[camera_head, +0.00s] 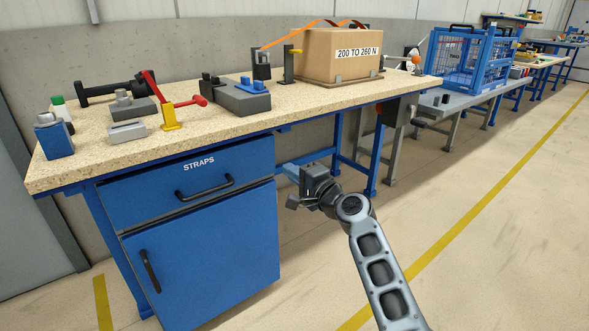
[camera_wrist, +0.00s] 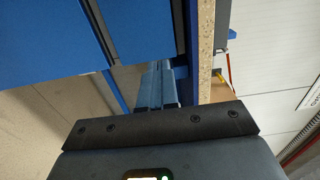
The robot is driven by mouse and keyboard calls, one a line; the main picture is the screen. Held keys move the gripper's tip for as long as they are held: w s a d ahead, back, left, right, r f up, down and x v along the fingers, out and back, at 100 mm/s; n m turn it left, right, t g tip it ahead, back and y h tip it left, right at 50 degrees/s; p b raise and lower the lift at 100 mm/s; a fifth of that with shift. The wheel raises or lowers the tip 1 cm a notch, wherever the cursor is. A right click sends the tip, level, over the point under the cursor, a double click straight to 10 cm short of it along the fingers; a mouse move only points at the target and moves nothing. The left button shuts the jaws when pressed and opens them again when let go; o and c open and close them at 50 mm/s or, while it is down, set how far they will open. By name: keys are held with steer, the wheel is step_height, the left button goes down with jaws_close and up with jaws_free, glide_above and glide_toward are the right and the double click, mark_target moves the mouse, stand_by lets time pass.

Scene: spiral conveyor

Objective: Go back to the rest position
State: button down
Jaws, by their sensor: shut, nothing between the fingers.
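My gripper (camera_head: 288,171) is in front of the workbench, to the right of the blue cabinet and below the tabletop edge in the head view. Its fingers are shut and hold nothing. The closed fingers also show in the wrist view (camera_wrist: 157,88), pointing toward the blue bench frame. My arm reaches up from the lower right of the head view. The workbench (camera_head: 330,98) has a speckled wooden top, and the gripper appears apart from it.
A blue cabinet (camera_head: 215,255) with a drawer marked STRAPS (camera_head: 150,195) stands under the bench. On top are a cardboard box (camera_head: 325,62), a red-handled tool (camera_head: 190,100) and several grey and blue blocks. A blue cage (camera_head: 468,65) stands farther right. The floor at right is clear.

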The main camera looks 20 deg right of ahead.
steer(key=s+d+f+n+g+h, duration=0.1)
steer(key=s+f+n+h, duration=0.1)
steer(key=s+f, duration=0.75)
steer(key=s+d+f+n+h, duration=0.15)
steer(key=s+f, duration=0.45)
steer(key=s, duration=0.6)
steer(key=s+f+n+g+h, duration=0.15)
steer(key=s+n, duration=0.25)
steer(key=s, duration=1.8)
steer(key=s+a+r+n, duration=0.1)
steer(key=s+r+n, duration=0.2)
steer(key=s+r, duration=0.5)
steer(key=s+a+r+n, duration=0.1)
steer(key=s+r+n, duration=0.35)
steer(key=s, duration=0.65)
step_height(320, 180, up, 24)
steer(key=p, duration=2.2)
steer(key=shift+m+h, duration=0.3)
steer(key=shift+w, duration=0.1)
